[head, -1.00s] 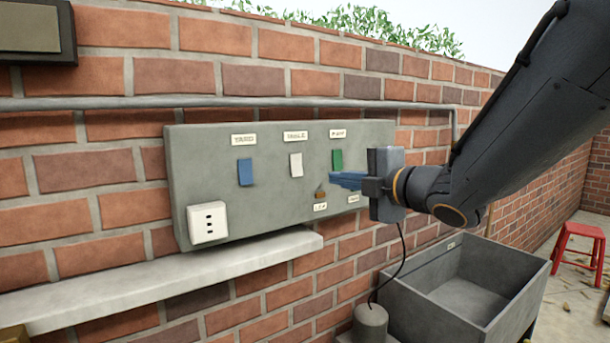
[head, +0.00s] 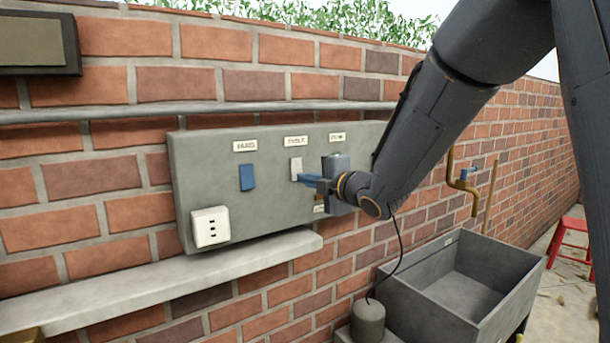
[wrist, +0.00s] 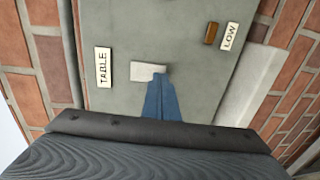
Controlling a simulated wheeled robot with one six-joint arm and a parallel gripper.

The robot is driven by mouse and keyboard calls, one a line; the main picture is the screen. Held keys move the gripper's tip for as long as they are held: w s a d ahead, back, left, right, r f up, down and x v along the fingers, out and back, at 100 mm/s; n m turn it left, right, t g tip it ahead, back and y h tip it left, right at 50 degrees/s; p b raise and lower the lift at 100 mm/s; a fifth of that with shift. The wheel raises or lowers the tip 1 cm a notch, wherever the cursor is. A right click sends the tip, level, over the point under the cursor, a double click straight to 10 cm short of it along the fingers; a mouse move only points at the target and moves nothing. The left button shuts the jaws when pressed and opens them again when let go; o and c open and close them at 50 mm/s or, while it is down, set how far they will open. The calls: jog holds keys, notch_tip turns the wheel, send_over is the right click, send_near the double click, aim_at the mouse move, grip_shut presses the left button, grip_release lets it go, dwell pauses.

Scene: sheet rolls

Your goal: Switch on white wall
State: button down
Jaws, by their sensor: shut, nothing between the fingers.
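The white wall switch (head: 295,165) is a small upright rocker on the grey panel (head: 205,170), under a label that reads TABLE in the wrist view. It also shows in the wrist view as a pale rectangle (wrist: 142,71) beside that label (wrist: 103,67). My gripper (head: 303,178) is shut and empty, its blue fingertips at the lower end of the white switch. In the wrist view the fingertips (wrist: 160,77) overlap that end of the switch; I cannot tell whether they touch it. The gripper body hides the green switch.
A brown knob (wrist: 211,33) is near a LOW label (wrist: 229,36). A ledge (head: 160,285) runs below; a grey trough (head: 455,290) stands at right.

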jog(key=shift+w+a+f, duration=0.1)
jog(key=shift+w+a, duration=0.15)
jog(key=shift+w, duration=0.05)
jog(key=shift+f+b, duration=0.1)
jog(key=shift+b, duration=0.3)
jog(key=shift+w+a+b, duration=0.1)
jog(key=shift+w+b, duration=0.05)
jog(key=shift+b, duration=0.4)
jog(key=f+b+v, duration=0.3)
jog(key=b+v, duration=0.1)
jog(key=v, duration=0.9)
jog(key=shift+s+d+f, duration=0.15)
jog(key=shift+s+d, duration=0.15)
jog(key=shift+s, duration=0.15)
